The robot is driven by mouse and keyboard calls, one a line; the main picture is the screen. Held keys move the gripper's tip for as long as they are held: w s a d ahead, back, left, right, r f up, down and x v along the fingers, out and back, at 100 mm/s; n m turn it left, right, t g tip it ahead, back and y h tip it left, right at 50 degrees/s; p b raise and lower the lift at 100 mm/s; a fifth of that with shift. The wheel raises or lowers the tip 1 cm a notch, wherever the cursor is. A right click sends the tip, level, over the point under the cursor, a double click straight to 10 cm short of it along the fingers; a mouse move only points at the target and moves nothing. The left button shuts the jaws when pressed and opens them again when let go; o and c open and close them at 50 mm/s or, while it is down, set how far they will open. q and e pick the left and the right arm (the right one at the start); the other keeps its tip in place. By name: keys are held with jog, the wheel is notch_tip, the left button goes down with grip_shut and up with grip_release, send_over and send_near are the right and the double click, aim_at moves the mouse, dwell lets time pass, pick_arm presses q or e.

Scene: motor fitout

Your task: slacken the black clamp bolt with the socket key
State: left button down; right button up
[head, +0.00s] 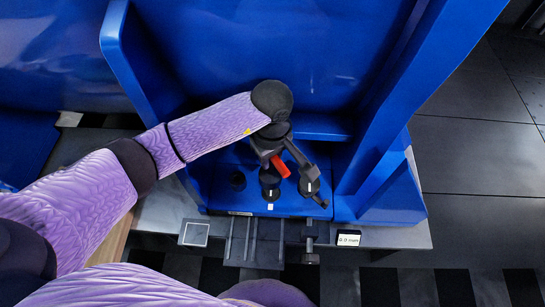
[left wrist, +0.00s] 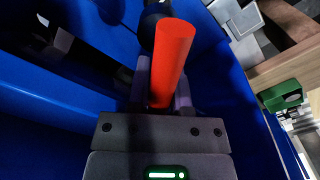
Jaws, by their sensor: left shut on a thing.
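My left gripper (head: 289,168) is shut on the red handle (head: 280,166) of the socket key, above the blue fixture. In the left wrist view the red handle (left wrist: 172,62) stands between the two fingers, with a dark part (left wrist: 152,18) beyond it. Below and beside the gripper in the head view are black round parts with white marks, one in the middle (head: 270,190) and one to the right (head: 309,188). I cannot tell which is the clamp bolt, or whether the key's socket touches it. The gripper hides part of this area. My right gripper is not in view.
Tall blue walls (head: 375,110) enclose the work area at the back and right. Another black round part (head: 238,181) sits at the left. A grey ledge (head: 395,237) with a small label (head: 348,238) runs along the front. Open floor (head: 475,220) lies to the right.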

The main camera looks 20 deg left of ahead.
aim_at(272, 173)
pick_arm(q)
jog(key=shift+f+m, duration=0.3)
jog(key=shift+m, duration=0.4)
notch_tip(272, 173, down, 5)
jog(key=b, duration=0.3)
jog(key=shift+r+b, duration=0.1)
jog(key=shift+b, duration=0.3)
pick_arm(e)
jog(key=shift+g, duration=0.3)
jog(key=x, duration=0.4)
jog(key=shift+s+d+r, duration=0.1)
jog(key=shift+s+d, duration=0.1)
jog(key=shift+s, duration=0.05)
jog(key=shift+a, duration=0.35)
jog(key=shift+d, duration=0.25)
pick_arm(q)
jog(key=shift+f, duration=0.3)
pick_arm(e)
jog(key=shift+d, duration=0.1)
pick_arm(q)
jog(key=shift+f+b, duration=0.75)
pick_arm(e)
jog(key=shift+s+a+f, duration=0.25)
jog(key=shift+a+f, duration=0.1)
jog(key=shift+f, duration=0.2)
